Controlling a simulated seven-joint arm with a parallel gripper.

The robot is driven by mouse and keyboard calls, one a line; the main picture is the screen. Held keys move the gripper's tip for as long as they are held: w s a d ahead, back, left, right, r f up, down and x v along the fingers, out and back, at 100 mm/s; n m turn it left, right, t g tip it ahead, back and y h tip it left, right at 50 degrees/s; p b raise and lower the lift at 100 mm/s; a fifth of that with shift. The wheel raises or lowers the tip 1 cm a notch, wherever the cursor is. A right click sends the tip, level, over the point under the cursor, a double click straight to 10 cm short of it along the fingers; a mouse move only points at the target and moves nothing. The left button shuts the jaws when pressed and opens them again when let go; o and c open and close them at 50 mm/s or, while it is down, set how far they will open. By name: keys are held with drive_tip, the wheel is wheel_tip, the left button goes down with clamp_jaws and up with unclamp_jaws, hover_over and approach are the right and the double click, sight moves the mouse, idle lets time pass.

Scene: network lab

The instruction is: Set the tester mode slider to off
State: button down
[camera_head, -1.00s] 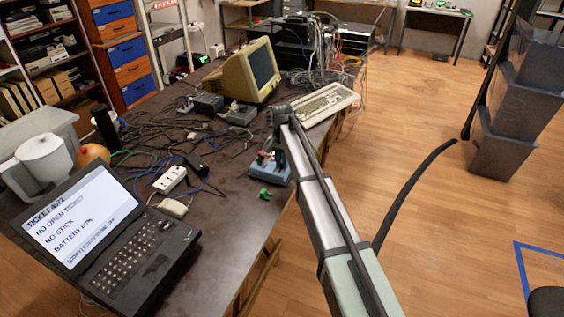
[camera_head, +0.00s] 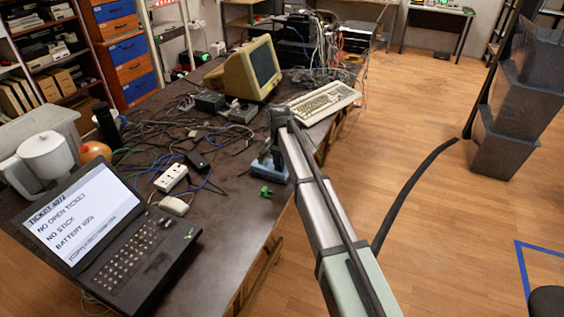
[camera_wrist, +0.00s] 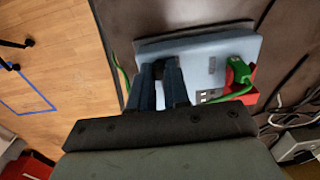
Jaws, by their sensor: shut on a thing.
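The tester, a light blue box (camera_wrist: 222,52), lies on the dark table and fills the top middle of the wrist view. In the head view the tester (camera_head: 272,174) is near the table's right edge, mostly hidden behind my arm. My gripper (camera_wrist: 160,80) is over the tester with its two dark blue fingers close together. They are shut on a small dark piece, the slider knob (camera_wrist: 158,68); the fingers hide most of it. I cannot read the slider's position or its markings.
A green plug (camera_wrist: 239,70) sits by a red part (camera_wrist: 247,84) at the tester's right side, with a green cable.

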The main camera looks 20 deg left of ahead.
drive_tip(key=c, duration=1.1)
unclamp_jaws()
drive_tip(key=shift+s, duration=0.2)
wheel_tip(320, 180, up, 14)
drive_tip(key=shift+f, duration=0.1)
drive_tip(key=shift+f, duration=0.1)
